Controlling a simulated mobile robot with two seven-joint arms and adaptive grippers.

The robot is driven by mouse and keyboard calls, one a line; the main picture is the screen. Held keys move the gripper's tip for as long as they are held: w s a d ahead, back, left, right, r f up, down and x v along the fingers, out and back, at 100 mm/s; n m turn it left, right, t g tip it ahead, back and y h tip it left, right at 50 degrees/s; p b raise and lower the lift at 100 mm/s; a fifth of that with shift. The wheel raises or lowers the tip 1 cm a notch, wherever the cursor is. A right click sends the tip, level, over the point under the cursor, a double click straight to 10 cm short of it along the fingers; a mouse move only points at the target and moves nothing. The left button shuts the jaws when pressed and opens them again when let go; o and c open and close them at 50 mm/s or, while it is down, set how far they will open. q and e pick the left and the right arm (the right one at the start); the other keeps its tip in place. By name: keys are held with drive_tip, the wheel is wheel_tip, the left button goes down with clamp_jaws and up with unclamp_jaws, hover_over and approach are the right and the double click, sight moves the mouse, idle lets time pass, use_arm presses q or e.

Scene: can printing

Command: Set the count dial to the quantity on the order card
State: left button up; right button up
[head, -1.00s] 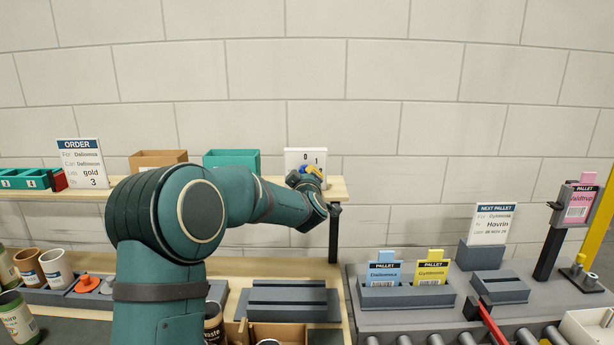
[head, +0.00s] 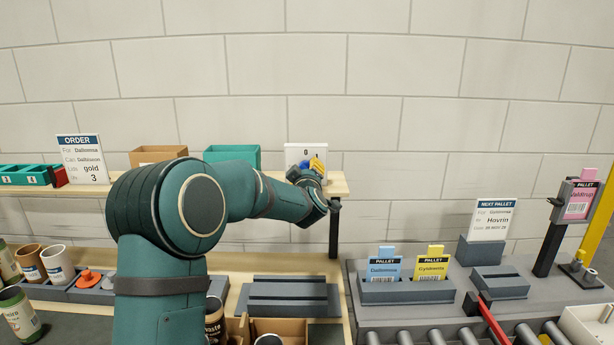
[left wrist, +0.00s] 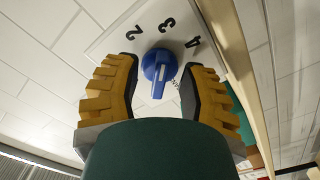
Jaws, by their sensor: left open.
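The white dial board (head: 293,153) stands upright on the shelf in the head view, partly behind my left gripper (head: 317,166). In the left wrist view the blue dial knob (left wrist: 158,72) sits between the two yellow-padded fingers of my left gripper (left wrist: 160,88). The fingers are open, one on each side of the knob, with gaps visible. The numerals 2, 3 and 4 show on the board above the knob; its long grip points down the picture, away from them. The order card (head: 82,158) reads gold and 3. My right gripper is out of view.
On the shelf stand teal trays (head: 24,175), a brown box (head: 157,156) and a teal box (head: 232,156). Below are cups (head: 57,263) and a grey slotted block (head: 288,296). Pallet cards (head: 384,270) stand at the right above rollers.

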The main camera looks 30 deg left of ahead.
use_arm(q)
drive_tip(key=v, duration=1.2)
